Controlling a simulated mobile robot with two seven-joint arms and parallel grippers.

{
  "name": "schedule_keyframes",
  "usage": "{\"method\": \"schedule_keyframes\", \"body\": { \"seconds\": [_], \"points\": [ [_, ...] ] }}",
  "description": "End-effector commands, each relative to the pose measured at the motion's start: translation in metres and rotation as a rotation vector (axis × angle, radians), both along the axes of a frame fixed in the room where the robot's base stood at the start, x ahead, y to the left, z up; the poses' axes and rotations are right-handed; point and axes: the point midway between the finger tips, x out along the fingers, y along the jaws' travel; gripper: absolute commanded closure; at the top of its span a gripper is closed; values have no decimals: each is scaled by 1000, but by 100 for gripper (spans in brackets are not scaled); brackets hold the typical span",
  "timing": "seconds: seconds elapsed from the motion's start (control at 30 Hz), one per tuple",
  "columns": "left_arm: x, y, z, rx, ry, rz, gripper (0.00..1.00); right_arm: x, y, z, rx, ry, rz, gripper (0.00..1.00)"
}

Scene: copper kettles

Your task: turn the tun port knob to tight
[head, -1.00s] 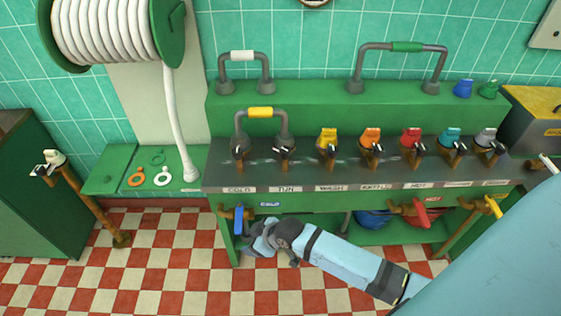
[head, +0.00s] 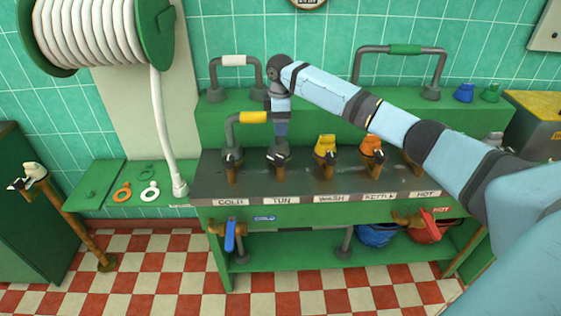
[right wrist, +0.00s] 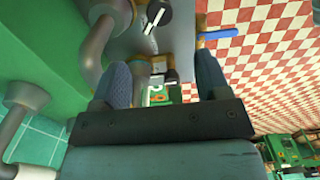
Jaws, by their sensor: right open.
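The tun port knob (head: 277,158) is dark with a pale mark and sits on the grey counter above the TUN label (head: 281,201). My right gripper (head: 280,146) points down right above it, partly covering the pipe end there. I cannot tell whether it touches the knob. In the right wrist view its two fingers (right wrist: 162,85) stand apart with nothing gripped. A dark knob with a white mark (right wrist: 155,20) shows beyond the fingers; which port it belongs to is unclear. My left gripper is not in view.
A grey pipe with a yellow band (head: 255,117) joins the cold and tun ports. The cold port (head: 232,158) is on the left, the yellow wash port (head: 325,149) on the right. A blue valve handle (head: 230,236) hangs below. Taller grey pipes stand behind.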

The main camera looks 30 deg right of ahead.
Motion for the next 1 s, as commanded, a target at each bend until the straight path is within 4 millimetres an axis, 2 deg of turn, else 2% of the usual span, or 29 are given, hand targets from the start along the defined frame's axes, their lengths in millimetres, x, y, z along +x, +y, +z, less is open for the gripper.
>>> {"method": "schedule_keyframes", "body": {
  "seconds": [0.17, 0.6, 0.8, 1.0],
  "points": [
    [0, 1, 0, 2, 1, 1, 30, -1, 0, -19, 0, 5, 0, 31],
    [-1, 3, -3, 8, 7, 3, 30, 0, 1, -109, -1, 3, 0, 31],
    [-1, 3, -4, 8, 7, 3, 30, 0, 0, -130, -1, 1, 0, 31],
    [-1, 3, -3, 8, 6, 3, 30, 0, 0, -136, -1, -2, 1, 31]
  ]
}}
